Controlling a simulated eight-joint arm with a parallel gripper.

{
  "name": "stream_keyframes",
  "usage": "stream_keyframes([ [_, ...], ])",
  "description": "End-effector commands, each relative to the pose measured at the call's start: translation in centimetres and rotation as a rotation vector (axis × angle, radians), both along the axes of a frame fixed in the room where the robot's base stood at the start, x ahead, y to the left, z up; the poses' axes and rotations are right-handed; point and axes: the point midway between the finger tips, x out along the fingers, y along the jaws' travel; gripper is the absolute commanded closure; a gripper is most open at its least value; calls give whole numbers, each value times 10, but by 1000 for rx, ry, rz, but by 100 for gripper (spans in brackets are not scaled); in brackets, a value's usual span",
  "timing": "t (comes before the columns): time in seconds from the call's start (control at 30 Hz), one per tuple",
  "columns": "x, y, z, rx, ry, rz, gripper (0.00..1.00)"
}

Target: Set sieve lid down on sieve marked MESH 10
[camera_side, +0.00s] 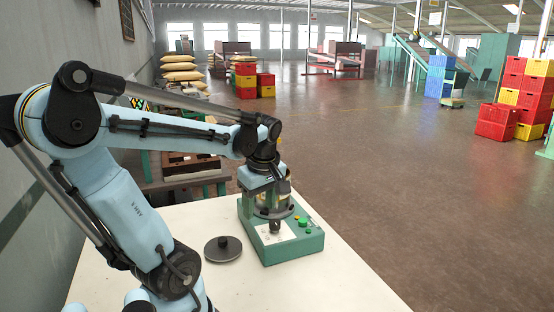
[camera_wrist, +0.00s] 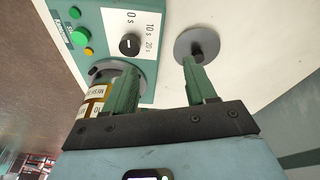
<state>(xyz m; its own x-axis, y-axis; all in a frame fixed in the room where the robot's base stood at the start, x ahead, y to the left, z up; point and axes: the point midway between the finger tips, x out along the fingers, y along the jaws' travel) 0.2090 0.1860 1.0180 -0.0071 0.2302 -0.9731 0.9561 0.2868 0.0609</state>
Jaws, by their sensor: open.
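The sieve lid (camera_side: 223,248), a dark grey disc with a black knob, lies flat on the white table left of the green shaker machine. In the wrist view the lid (camera_wrist: 184,45) is beyond the right finger, which partly overlaps its knob. A brass-coloured sieve (camera_wrist: 96,92) with white labels shows at the left of the wrist view, partly hidden by the left finger; its lettering is only partly readable. My gripper (camera_wrist: 159,67) is open with nothing between its green fingers. In the side view it is above the machine, and its fingertips are hard to make out.
The green machine (camera_side: 291,247) has a dial (camera_wrist: 129,45) marked in seconds, and green and yellow buttons. Bare table (camera_side: 150,228) surrounds the lid. A wall is at the left; stacked crates (camera_side: 510,100) stand far off on the floor.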

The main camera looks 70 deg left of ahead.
Motion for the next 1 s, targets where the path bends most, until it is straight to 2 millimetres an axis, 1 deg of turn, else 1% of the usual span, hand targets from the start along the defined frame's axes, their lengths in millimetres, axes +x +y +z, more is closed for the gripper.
stream_keyframes([
  [0.03, -12, 14, 1, -5, 17, 151, 44],
  [0.1, -27, 26, 2, -9, 38, 340, 44],
  [0.2, -42, 38, 3, -7, 62, 539, 44],
  [0.3, -52, 44, 4, -2, 76, 653, 44],
  [0.37, -55, 46, 3, 0, 79, 686, 44],
  [0.47, -57, 47, -3, 1, 81, 699, 44],
  [0.8, -66, 53, -45, 1, 79, 695, 44],
  [1.0, -69, 55, -60, 1, 78, 693, 44],
])
